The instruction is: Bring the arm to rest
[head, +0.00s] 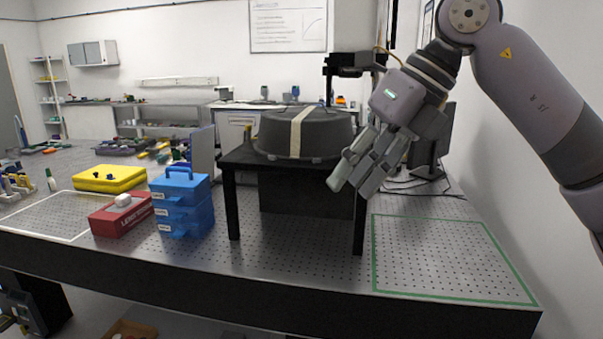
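My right arm (530,85) comes in from the upper right and bends down over the bench. Its gripper (353,183) points down and to the left, in front of the right side of the black domed cover (280,132). The fingers lie close together in this view, and I cannot tell whether they are open or shut. No object shows between them. My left gripper is not in view.
The cover sits on a black stand (233,205) on the perforated bench. A green-outlined area (450,258) at right is empty. Blue stacked cases (182,205), a red box (120,216) and a yellow case (108,178) stand at left. A monitor (432,135) is behind the gripper.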

